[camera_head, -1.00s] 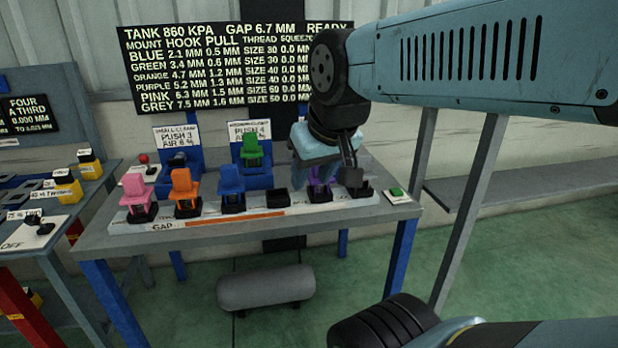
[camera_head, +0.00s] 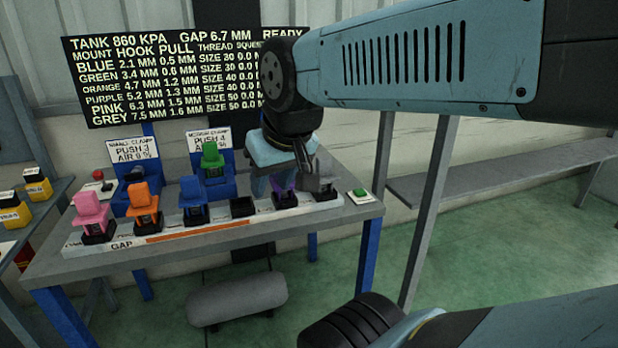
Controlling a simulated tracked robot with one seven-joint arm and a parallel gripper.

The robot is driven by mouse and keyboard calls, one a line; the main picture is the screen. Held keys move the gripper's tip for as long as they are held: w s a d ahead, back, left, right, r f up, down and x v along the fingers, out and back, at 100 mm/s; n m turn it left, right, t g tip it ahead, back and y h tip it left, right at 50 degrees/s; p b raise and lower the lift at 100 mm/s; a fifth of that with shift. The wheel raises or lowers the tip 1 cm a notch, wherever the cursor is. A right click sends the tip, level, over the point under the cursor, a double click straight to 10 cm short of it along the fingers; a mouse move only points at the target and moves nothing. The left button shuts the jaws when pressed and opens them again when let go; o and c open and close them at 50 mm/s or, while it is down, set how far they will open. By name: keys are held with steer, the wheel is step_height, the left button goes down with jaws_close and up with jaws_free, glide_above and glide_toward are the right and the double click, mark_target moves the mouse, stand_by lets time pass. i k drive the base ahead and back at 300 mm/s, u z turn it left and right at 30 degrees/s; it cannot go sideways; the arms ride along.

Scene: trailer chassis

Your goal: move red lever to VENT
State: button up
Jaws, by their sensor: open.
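A small red ball-shaped knob (camera_head: 98,174) stands at the back left of the grey workbench (camera_head: 200,240), behind the pink clamp piece. It looks like the red lever's handle, but its shaft and any VENT marking are too small to make out. My gripper (camera_head: 305,172) is open and points down over the right part of the bench. It is far to the right of the red knob, close by the purple piece (camera_head: 285,197) and a grey piece (camera_head: 320,186). It partly hides the purple piece, and I cannot tell whether it touches either one.
Pink (camera_head: 91,212), orange (camera_head: 144,202) and blue (camera_head: 194,194) pieces stand in a row along the bench front. A green piece (camera_head: 212,158) on a blue stand and two signs are behind. A green button (camera_head: 360,194) sits at the right end. A grey tank (camera_head: 238,298) lies below.

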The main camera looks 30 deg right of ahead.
mark_target(98, 175)
steer(key=u, duration=0.25)
steer(key=i, duration=1.05)
steer(key=z, duration=0.1)
